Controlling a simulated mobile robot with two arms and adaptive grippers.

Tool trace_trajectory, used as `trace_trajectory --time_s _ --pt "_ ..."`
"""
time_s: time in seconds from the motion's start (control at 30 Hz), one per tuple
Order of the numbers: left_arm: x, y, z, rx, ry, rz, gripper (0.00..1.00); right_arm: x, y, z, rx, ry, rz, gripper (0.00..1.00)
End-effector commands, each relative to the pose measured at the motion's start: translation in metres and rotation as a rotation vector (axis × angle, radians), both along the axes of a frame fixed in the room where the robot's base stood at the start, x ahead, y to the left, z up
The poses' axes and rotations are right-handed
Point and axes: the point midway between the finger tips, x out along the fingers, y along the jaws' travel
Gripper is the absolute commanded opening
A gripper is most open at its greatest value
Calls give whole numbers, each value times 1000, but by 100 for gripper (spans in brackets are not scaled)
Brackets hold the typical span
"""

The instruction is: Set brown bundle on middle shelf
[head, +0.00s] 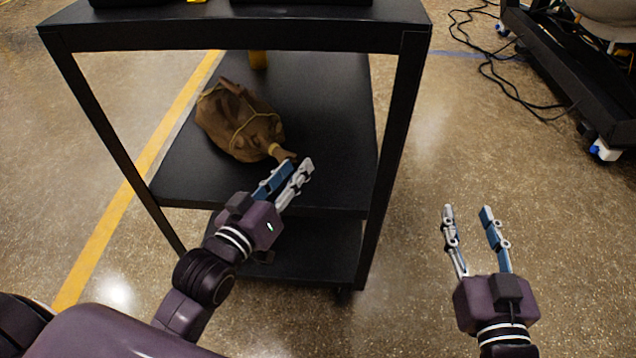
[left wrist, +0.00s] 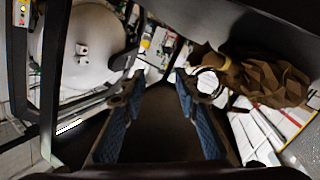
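The brown bundle (head: 238,125), a cloth sack with a tied neck, lies on the black cart's middle shelf (head: 335,110), toward its left side. Its neck points toward the shelf's front. The bundle also shows at the right of the left wrist view (left wrist: 262,80), outside the fingers. My left gripper (head: 297,167) is open and empty, with its fingertips close to the bundle's neck over the front of the shelf; I cannot tell whether they touch. The gap between the fingers shows in the left wrist view (left wrist: 160,80). My right gripper (head: 467,212) is open and empty, right of the cart.
The cart's top shelf (head: 240,35) overhangs the middle one, and a front post (head: 400,125) stands between my two grippers. A lower shelf (head: 315,250) lies beneath. A dark wheeled frame (head: 560,75) and cables are at the upper right.

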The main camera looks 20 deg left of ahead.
Motion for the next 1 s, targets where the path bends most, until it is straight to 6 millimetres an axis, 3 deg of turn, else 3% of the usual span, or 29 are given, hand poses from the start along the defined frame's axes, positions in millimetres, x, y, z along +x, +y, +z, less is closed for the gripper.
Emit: trace_trajectory --time_s 0.1,0.3,1.0 --pt "-20 -38 9 215 -47 -55 29 0 0 0 0 -1 0 40" --pt "-35 -64 19 416 -100 -93 29 0 0 0 0 -1 0 40" --pt "-36 -66 20 440 -107 -97 29 0 0 0 -1 -1 1 40"
